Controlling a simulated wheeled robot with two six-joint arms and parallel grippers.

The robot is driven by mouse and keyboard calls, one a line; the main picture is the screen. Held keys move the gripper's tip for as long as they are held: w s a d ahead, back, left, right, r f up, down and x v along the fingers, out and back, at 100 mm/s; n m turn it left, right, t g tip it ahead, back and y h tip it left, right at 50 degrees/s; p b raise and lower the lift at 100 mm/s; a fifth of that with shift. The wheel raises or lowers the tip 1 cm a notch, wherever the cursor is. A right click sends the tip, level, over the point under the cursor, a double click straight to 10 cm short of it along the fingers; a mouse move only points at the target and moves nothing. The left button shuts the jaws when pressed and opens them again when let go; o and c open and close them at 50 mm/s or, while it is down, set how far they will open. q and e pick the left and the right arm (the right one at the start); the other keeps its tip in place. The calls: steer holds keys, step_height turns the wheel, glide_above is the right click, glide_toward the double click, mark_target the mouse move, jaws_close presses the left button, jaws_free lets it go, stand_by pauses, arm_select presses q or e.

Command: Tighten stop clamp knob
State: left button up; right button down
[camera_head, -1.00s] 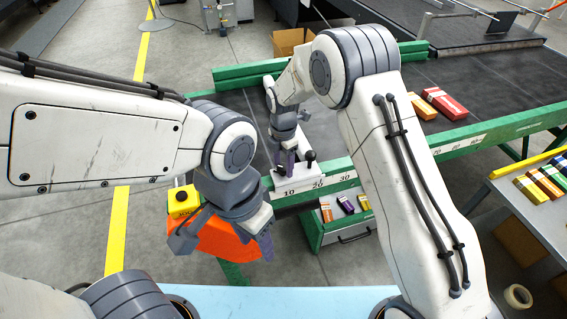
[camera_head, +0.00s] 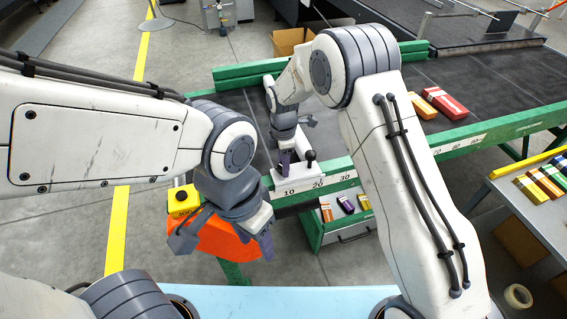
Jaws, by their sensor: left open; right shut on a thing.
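A stop with a white bar (camera_head: 302,143) stands at the green front rail of the belt, near the 10 and 20 scale marks. A black ball knob (camera_head: 310,156) stands upright at its front end. My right gripper (camera_head: 284,164) is at the stop, just left of the black knob and apart from it. Its purple fingers are shut on a part of the stop; the gripped part is mostly hidden. My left gripper (camera_head: 222,246) is open and empty at lower left, above and in front of an orange box.
The orange box (camera_head: 222,236) with a yellow button unit (camera_head: 183,201) is close behind my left gripper. Red and orange cartons (camera_head: 446,103) lie on the dark belt (camera_head: 480,85). A green drawer (camera_head: 345,232) with small cartons sits below the rail.

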steer(key=shift+m, duration=0.6)
steer(key=shift+r, duration=0.1)
steer(key=shift+c, duration=1.7)
jaws_free()
step_height(320, 180, up, 10)
steer(key=b, duration=0.2)
steer(key=shift+r, duration=0.2)
